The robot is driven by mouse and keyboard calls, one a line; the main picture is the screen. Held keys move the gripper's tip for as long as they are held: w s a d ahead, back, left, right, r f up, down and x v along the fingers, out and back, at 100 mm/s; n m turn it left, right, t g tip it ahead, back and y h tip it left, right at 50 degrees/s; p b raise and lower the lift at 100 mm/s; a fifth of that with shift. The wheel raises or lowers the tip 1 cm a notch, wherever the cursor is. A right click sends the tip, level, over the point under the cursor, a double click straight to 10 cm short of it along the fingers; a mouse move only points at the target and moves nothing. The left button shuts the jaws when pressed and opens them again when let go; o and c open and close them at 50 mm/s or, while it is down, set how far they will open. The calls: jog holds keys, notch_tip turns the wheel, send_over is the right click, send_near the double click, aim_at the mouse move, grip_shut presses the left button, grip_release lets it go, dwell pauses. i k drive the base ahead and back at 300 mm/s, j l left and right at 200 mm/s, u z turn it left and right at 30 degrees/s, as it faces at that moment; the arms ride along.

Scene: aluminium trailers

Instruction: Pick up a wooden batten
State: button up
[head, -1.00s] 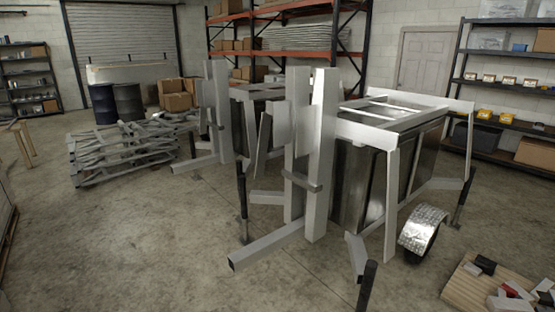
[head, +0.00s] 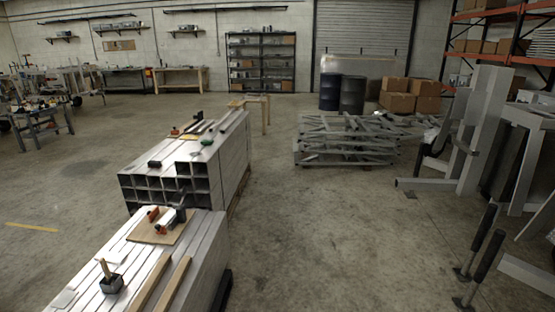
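Two pale wooden battens lie side by side on the near stack of aluminium tubes (head: 205,255) at the lower left. The left batten (head: 155,285) and the right batten (head: 175,284) run toward the bottom edge of the picture, which cuts off their near ends. They seem to lie flat on the stack top. My gripper is not in view.
A board with clamp-like tools (head: 158,228) and a dark pot with a wooden handle (head: 111,283) share the near stack. A second tube stack (head: 232,165) stands behind. Welded frames (head: 345,140) and trailer parts (head: 485,130) stand right. Open floor (head: 290,235) lies between.

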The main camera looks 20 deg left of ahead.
aim_at(141, 299)
jog(key=i+u, duration=0.85)
jog(key=i+l+u, duration=0.3)
jog(key=u, duration=0.15)
jog(key=i+l+u, duration=0.85)
jog(key=u, duration=0.2)
jog(key=i+l+u, duration=0.15)
jog(key=l+u, duration=0.2)
jog(key=i+l+u, duration=0.1)
jog(key=l+u, duration=0.25)
jog(key=l, duration=0.15)
jog(key=l+u, duration=0.3)
jog(key=i+l, duration=0.05)
jog(key=l, duration=0.05)
